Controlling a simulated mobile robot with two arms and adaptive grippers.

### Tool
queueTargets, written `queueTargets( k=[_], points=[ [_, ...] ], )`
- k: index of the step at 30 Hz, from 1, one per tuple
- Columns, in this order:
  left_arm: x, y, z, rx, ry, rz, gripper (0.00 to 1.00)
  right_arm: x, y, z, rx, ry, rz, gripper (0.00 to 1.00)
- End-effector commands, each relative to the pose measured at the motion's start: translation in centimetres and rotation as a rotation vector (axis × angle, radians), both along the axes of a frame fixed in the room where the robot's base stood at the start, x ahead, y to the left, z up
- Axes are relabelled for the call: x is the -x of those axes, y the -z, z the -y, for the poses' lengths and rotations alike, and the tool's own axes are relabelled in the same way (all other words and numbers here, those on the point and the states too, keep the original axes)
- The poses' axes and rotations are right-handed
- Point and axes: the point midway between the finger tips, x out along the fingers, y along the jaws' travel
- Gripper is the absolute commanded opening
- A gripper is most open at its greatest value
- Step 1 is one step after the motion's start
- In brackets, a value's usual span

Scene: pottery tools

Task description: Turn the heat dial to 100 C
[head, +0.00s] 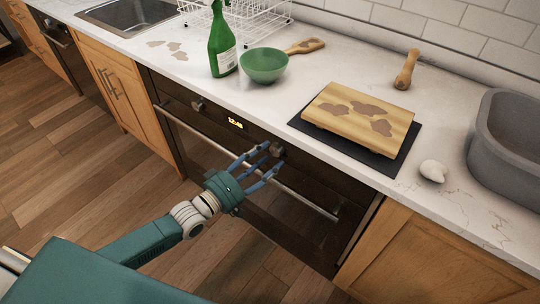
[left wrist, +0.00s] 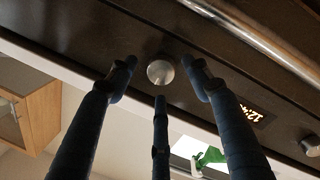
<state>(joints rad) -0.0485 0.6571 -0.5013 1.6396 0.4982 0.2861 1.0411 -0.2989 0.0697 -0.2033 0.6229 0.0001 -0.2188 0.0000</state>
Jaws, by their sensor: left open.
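The oven (head: 215,135) is dark, with a control panel below the counter's front edge. Its right-hand dial (head: 277,149) is a round metallic knob. My left gripper (head: 262,162) is at this dial with its fingers open. In the left wrist view the same knob (left wrist: 160,72) appears between the spread fingertips (left wrist: 160,80); whether any finger touches it I cannot tell. A second dial (head: 198,104) is at the panel's left, also visible in the wrist view (left wrist: 312,146). The lit display (head: 235,122) sits between the dials. No dial markings are readable. My right gripper is out of view.
The oven handle (head: 190,124) runs below the panel, close to my left gripper. On the counter above are a stained board (head: 340,95) on a dark mat (head: 385,165), a green bowl (head: 264,66), a green spray bottle (head: 222,45) and a white egg-like object (head: 433,171).

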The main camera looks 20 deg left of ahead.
Motion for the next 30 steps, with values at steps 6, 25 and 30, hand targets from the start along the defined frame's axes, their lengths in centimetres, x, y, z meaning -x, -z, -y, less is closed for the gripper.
queueTargets(
  k=[6, 25, 30],
  points=[
    [-1.5, 0.0, 0.7, 0.0, -0.001, -0.001, 0.5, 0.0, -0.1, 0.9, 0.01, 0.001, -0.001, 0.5],
    [-1.4, 0.2, 0.8, -0.003, 0.001, -0.003, 0.05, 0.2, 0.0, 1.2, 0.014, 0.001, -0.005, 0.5],
    [-1.4, 0.3, 0.9, -0.009, 0.002, -0.002, 0.05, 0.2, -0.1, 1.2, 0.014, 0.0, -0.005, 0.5]
  ],
)
